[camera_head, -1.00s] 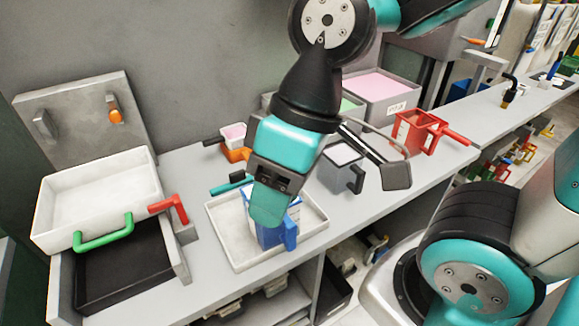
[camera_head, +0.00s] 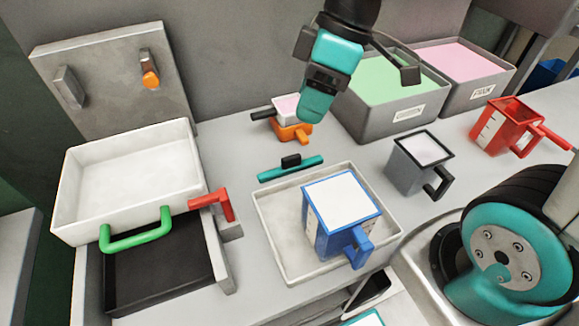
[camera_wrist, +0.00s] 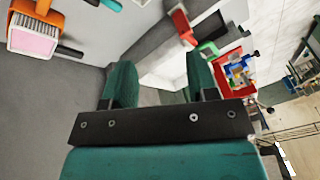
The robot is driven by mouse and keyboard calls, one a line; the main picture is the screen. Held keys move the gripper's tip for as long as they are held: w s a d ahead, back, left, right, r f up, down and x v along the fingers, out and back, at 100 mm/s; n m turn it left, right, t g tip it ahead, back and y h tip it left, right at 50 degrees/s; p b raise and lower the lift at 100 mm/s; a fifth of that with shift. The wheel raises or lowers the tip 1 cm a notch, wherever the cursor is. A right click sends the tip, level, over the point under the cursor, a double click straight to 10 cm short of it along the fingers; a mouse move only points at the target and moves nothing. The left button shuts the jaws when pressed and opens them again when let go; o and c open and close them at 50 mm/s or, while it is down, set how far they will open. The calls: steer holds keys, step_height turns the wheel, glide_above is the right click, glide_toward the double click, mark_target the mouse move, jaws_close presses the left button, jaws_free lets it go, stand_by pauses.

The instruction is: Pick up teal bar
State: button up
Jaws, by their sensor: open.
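The teal bar (camera_head: 306,163) lies on the grey counter in the head view, with a small black block on top. It is just behind the white tray and left of the blue jug. A bit of teal at the top edge of the wrist view (camera_wrist: 112,4) looks like the same bar, mostly cut off. My gripper (camera_head: 315,105) is in the air above and behind the bar, apart from it. In the wrist view its two teal fingers (camera_wrist: 160,78) are spread with nothing between them.
The blue jug (camera_head: 338,222) stands in the white tray (camera_head: 275,237). An orange scale-like item (camera_head: 293,133) with a pink-filled cup (camera_head: 287,106) is behind the bar. A grey jug (camera_head: 405,175) and green bin (camera_head: 380,122) stand right. A white press box (camera_head: 75,200) is left.

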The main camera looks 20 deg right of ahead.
mark_target(292, 156)
steer(key=w+d+f+n+b, duration=0.2)
steer(key=w+d+f+n, duration=0.45)
steer(key=w+f, duration=0.35)
steer(key=x, duration=0.6)
steer(key=p+x, duration=0.1)
steer(key=x, duration=0.3)
steer(key=shift+w, duration=0.35)
steer(key=shift+p+x, duration=0.65)
steer(key=shift+x, duration=2.4)
jaws_close()
